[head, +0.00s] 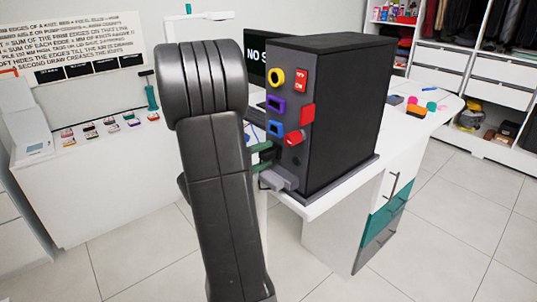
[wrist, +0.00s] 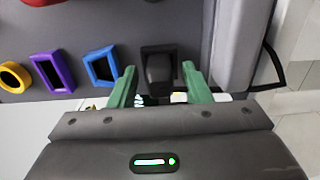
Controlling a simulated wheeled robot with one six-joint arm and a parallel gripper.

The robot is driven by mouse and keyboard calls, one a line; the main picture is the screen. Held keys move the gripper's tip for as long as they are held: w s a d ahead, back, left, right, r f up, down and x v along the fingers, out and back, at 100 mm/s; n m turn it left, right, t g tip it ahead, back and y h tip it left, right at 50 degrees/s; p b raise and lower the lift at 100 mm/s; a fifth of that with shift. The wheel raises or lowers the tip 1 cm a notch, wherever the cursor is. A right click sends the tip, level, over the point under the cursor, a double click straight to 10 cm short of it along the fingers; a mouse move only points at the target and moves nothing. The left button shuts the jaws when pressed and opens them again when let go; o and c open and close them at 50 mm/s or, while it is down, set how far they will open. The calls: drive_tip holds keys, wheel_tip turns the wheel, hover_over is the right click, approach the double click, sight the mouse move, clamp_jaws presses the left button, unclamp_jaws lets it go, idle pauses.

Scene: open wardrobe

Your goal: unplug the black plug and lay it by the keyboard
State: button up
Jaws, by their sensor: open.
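The black plug (wrist: 158,68) sits in a dark square socket on the grey panel in the wrist view. My gripper (wrist: 159,76) is open, with one green finger on each side of the plug. I cannot tell whether the fingers touch it. In the head view my gripper (head: 262,157) is at the lower left of the panel on the tall black case (head: 345,115). The black plug is not clear there, mostly hidden by the gripper. I cannot make out the keyboard; the case and my arm cover part of the desk.
The panel also has yellow (head: 276,77), purple (head: 275,105) and blue (head: 275,129) sockets, and a red plug (head: 295,138). A monitor (head: 255,62) stands behind the case. Small coloured items, one of them orange (head: 416,110), lie on the white desk (head: 440,105) to the right.

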sight(260, 157)
clamp_jaws()
drive_tip(key=c, duration=0.6)
unclamp_jaws()
clamp_jaws()
drive_tip(key=shift+a, duration=0.1)
drive_tip(key=shift+s+a+b, duration=0.2)
drive_tip(key=shift+b, duration=0.15)
drive_tip(key=shift+b+v, duration=0.75)
drive_tip(key=shift+v, duration=0.2)
drive_tip(key=shift+s+a, duration=0.1)
drive_tip(key=shift+a, duration=0.1)
drive_tip(key=shift+b+v, duration=0.8)
drive_tip(key=shift+v, duration=0.9)
